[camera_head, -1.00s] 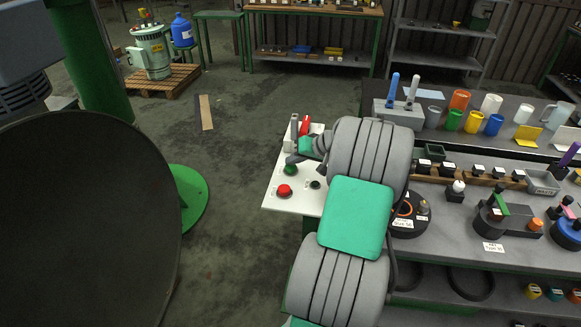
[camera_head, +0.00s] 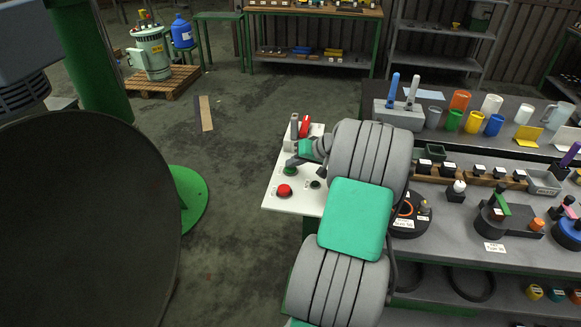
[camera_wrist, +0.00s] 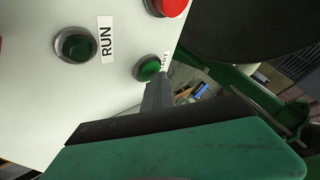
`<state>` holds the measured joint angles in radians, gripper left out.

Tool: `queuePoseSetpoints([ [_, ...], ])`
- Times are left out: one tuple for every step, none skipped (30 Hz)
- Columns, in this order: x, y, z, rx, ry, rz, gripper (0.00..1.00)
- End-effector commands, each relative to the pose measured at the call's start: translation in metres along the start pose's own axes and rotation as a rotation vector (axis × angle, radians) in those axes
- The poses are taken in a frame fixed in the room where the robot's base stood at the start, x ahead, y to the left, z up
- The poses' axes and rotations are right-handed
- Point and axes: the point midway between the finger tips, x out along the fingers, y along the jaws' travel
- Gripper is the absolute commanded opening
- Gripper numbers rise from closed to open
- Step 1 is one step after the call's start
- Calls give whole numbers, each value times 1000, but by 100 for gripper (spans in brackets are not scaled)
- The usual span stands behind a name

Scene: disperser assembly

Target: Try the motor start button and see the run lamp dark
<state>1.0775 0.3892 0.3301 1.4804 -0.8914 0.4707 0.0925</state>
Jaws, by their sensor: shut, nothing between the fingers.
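The white control panel (camera_head: 276,201) stands at the left end of the bench. Its green start button (camera_head: 290,171) also shows in the wrist view (camera_wrist: 148,69), beside a partly covered label. My gripper (camera_head: 292,162) is shut and empty, with its tip at the start button. In the wrist view the finger (camera_wrist: 157,92) overlaps the button's edge; I cannot tell how far the button is pressed. The run lamp (camera_wrist: 76,46), next to the RUN label (camera_wrist: 105,40), is dark green and unlit; in the head view the lamp (camera_head: 315,184) also looks dark.
A red mushroom button (camera_head: 284,190) sits on the panel near the start button; it also shows in the wrist view (camera_wrist: 172,5). A red lever (camera_head: 305,126) stands at the panel's back. The bench (camera_head: 451,228) to the right is crowded.

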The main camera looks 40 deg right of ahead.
Motion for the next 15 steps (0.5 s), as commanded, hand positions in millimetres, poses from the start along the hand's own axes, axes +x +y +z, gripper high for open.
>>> queuePoseSetpoints([
  [2, 1, 2, 2, -3, 0, 0],
  [2, 1, 2, 3, -3, 0, 0],
  [2, 2, 3, 3, -4, 0, 0],
  [3, 2, 3, 3, -4, 0, 0],
  [2, 1, 3, 3, -4, 0, 0],
  [2, 1, 3, 3, -4, 0, 0],
  [2, 1, 3, 3, -4, 0, 0],
  [2, 1, 3, 3, -4, 0, 0],
  [2, 2, 3, 3, -4, 0, 0],
  [2, 2, 3, 3, -4, 0, 0],
  [2, 1, 3, 3, -4, 0, 0],
  [2, 1, 3, 3, -4, 0, 0],
  [2, 1, 2, 3, -4, 0, 0],
  [1, 0, 2, 3, -4, 0, 0],
  [-1, -1, 1, 3, -4, 0, 0],
])
